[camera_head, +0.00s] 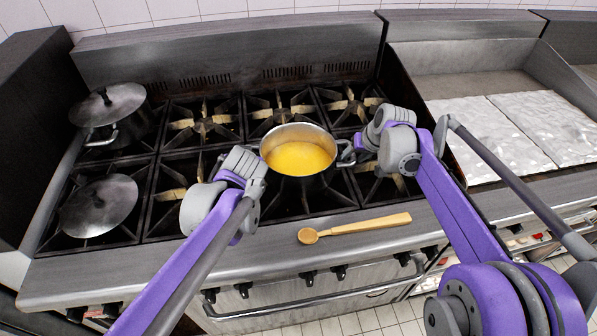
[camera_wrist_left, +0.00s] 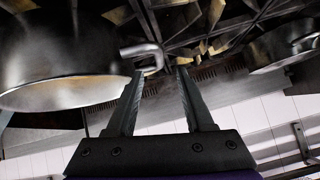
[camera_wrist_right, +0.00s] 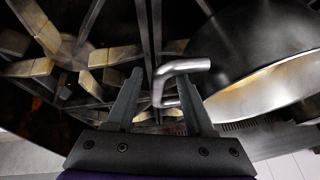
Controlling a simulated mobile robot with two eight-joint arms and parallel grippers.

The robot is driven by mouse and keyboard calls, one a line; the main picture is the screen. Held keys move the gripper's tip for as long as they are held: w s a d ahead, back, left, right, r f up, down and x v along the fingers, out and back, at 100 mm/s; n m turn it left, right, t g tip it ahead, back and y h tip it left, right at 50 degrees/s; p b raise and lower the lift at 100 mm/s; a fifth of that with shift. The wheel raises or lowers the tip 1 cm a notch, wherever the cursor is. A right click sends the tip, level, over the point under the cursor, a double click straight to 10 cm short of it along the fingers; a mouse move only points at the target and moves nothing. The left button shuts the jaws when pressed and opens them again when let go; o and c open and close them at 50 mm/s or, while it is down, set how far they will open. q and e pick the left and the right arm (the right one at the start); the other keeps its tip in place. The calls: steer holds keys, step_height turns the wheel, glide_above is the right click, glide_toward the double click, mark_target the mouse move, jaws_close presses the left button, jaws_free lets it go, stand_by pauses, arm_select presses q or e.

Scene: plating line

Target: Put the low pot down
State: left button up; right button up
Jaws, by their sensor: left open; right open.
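The low pot (camera_head: 296,130), metal with yellow liquid in it, is upright at the front middle of the stove, over the grates. I cannot tell whether its base touches them. My left gripper (camera_head: 257,166) is at the pot's left side, open; in the left wrist view its fingertips (camera_wrist_left: 158,72) are apart, just off the bent handle (camera_wrist_left: 142,52). My right gripper (camera_head: 354,150) is at the right side, open. In the right wrist view its fingers (camera_wrist_right: 162,82) stand apart around the other handle (camera_wrist_right: 183,68). The pot wall (camera_wrist_right: 240,45) is beside them.
A lidded pot (camera_head: 108,104) stands at the back left of the stove (camera_head: 160,230), with a loose lid (camera_head: 98,205) in front of it. A wooden spoon (camera_head: 355,227) lies on the front ledge. Two pale slabs (camera_head: 545,125) lie on the right griddle. Back middle burners are clear.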

steer(key=v, duration=1.2)
steer(key=shift+f, duration=0.1)
